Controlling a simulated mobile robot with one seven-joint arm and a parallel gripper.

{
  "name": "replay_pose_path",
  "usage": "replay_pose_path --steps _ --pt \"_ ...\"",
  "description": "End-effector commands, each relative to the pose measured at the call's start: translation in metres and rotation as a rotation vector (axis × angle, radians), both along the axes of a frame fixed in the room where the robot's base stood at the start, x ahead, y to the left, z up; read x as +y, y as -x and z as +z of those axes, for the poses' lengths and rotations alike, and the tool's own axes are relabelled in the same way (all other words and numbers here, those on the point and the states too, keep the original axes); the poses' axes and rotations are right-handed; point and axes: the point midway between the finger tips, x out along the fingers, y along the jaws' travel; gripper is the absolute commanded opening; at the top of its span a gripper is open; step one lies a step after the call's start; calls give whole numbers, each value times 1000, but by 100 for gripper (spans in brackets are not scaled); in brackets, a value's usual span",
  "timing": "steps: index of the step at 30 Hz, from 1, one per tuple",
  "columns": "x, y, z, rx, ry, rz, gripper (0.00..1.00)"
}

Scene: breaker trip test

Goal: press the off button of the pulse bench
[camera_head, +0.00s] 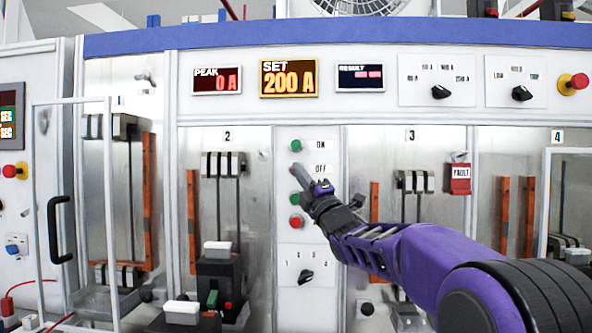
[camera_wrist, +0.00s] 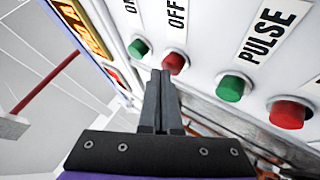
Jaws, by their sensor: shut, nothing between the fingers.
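The off button is the red button (camera_wrist: 174,62) beside the OFF label (camera_wrist: 177,13) in the wrist view. In the head view the fingers cover most or all of it, left of the OFF label (camera_head: 320,169). The green ON button (camera_head: 296,145) is just above, and it also shows in the wrist view (camera_wrist: 139,48). My gripper (camera_head: 297,168) is shut and empty, its tips pointing at the panel. In the wrist view the fingertips (camera_wrist: 160,73) are right by the red button's edge; I cannot tell whether they touch it.
Below are a green button (camera_head: 295,199) and a red button (camera_head: 296,223), near the PULSE label (camera_wrist: 267,33). A selector knob (camera_head: 306,276) is lower. The SET display (camera_head: 289,78) reads 200 A. A breaker (camera_head: 220,280) stands in bay 2, left of the panel.

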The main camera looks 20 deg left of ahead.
Motion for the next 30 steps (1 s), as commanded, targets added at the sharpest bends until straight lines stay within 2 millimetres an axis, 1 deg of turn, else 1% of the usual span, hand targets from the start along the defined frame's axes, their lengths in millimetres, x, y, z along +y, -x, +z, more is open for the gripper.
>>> replay_pose_path --steps 15,25,30 --pt "1 -6 1 0 0 0 0" --pt "1 -5 0 0 0 0 0" --pt "0 -1 -2 -1 0 0 0"
